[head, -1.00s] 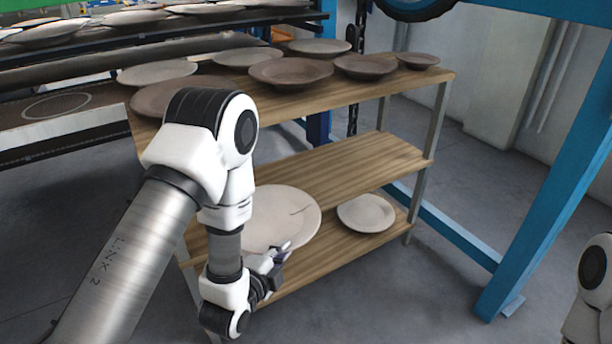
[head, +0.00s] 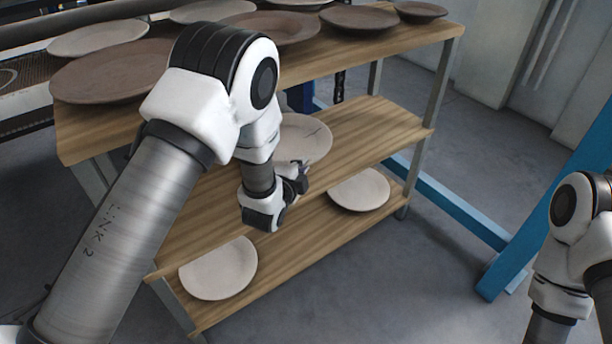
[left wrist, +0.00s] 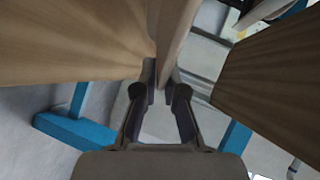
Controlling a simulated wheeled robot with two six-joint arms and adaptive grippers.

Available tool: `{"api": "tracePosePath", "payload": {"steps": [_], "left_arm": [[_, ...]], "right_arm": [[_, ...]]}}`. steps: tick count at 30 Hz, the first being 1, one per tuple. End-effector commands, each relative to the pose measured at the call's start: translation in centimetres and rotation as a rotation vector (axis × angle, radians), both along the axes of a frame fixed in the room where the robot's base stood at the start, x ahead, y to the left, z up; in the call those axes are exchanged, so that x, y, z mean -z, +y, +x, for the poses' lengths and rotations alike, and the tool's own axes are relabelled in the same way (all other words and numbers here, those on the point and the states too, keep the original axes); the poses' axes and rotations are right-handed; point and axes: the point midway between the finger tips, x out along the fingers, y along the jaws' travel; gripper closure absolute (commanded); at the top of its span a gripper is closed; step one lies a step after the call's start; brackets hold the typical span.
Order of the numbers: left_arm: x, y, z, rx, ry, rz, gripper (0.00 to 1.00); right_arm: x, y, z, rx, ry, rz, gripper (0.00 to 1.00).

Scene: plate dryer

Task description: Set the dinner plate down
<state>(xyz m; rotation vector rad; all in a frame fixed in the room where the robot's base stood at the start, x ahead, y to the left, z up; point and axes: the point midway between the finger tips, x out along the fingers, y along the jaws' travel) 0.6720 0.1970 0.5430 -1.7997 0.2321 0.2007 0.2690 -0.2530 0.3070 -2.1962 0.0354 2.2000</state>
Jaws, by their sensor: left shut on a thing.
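The dinner plate (head: 305,138) is pale, with a thin dark line on its face. My left gripper (head: 300,176) is shut on its near edge, and my wrist hides part of the plate. The plate shows over the middle shelf (head: 365,125) of a wooden rack; I cannot tell whether it touches the boards. In the left wrist view the plate (left wrist: 178,40) appears edge-on, running between the fingers of my left gripper (left wrist: 166,92), with wooden boards on both sides. My right arm shows at the right, but its gripper is out of view.
Two pale plates lie on the bottom shelf, one at the left (head: 218,268) and one at the right (head: 358,190). Several brown and pale plates crowd the top shelf (head: 400,42), including a large brown one (head: 110,72). A blue beam (head: 460,215) stands right of the rack.

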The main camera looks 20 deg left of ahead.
Motion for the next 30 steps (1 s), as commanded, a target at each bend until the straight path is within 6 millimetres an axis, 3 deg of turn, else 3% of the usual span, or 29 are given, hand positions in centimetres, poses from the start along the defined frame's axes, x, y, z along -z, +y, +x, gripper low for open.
{"api": "tracePosePath", "payload": {"steps": [6, 11, 21, 22, 30], "left_arm": [[0.2, -0.9, 2.6, 0.002, -0.007, 0.0, 1.0], [3.6, -0.8, 2.4, 0.0, -0.001, 0.001, 1.0], [3.8, -0.8, 2.4, 0.0, -0.002, 0.001, 1.0], [3.9, -0.8, 2.3, 0.0, 0.002, 0.0, 0.8], [3.8, -0.8, 2.3, -0.001, 0.001, 0.0, 0.8]], "right_arm": [[0.9, 0.0, 0.0, 0.0, 0.0, 0.0, 0.6], [2.8, 0.0, 0.0, 0.0, 0.0, 0.0, 0.6], [2.8, 0.0, 0.0, 0.0, -0.001, 0.0, 0.6], [2.7, 0.0, 0.0, 0.0, -0.001, 0.0, 0.6], [2.7, 0.0, 0.0, 0.0, 0.0, 0.0, 0.6]]}}
